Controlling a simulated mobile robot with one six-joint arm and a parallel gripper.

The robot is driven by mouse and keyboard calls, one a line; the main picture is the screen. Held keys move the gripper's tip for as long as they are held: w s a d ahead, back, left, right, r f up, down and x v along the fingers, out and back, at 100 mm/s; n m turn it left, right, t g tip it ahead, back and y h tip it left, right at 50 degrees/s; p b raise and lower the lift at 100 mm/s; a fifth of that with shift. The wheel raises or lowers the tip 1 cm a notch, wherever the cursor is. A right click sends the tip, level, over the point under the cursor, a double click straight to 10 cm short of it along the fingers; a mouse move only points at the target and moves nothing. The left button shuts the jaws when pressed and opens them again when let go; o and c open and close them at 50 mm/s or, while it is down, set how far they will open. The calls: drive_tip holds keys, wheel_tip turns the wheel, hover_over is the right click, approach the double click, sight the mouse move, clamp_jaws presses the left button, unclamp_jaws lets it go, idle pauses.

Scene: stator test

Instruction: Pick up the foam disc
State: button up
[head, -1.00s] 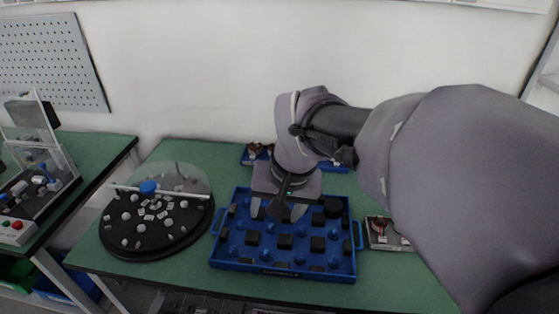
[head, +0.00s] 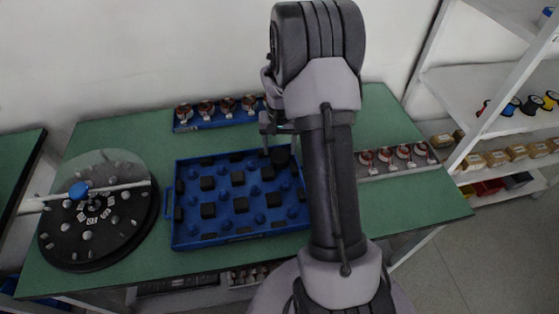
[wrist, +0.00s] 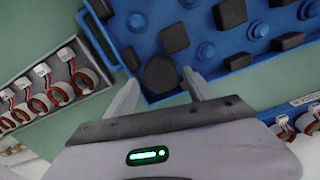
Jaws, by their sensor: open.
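The foam disc (head: 280,156) is a dark round piece in the upper right corner of the blue tray (head: 175,215). In the wrist view the disc (wrist: 160,73) lies between the lines of my two fingers, near the tray's corner. My gripper (wrist: 158,86) is open, with one finger to each side of the disc and nothing held. In the head view my gripper (head: 272,142) is over the disc's corner of the tray, partly hidden by my arm. I cannot tell how high the fingertips are above the disc.
The tray also holds several dark foam blocks (head: 208,210) and blue pegs (head: 241,205). A small blue tray of copper-wound parts (head: 215,121) stands behind, and a grey tray of similar parts (head: 395,168) stands right. A round black turntable (head: 90,250) with a clear cover is left.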

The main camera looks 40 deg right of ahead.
sight(280, 156)
drive_tip(key=f+b, duration=0.1)
drive_tip(key=f, duration=0.1)
drive_tip(key=f+b, duration=0.1)
drive_tip(key=f, duration=0.2)
drive_tip(key=shift+w+d, duration=0.1)
drive_tip(key=shift+d, duration=0.1)
drive_tip(key=shift+r, duration=0.2)
drive_tip(key=c, duration=1)
drive_tip(key=shift+r, duration=0.1)
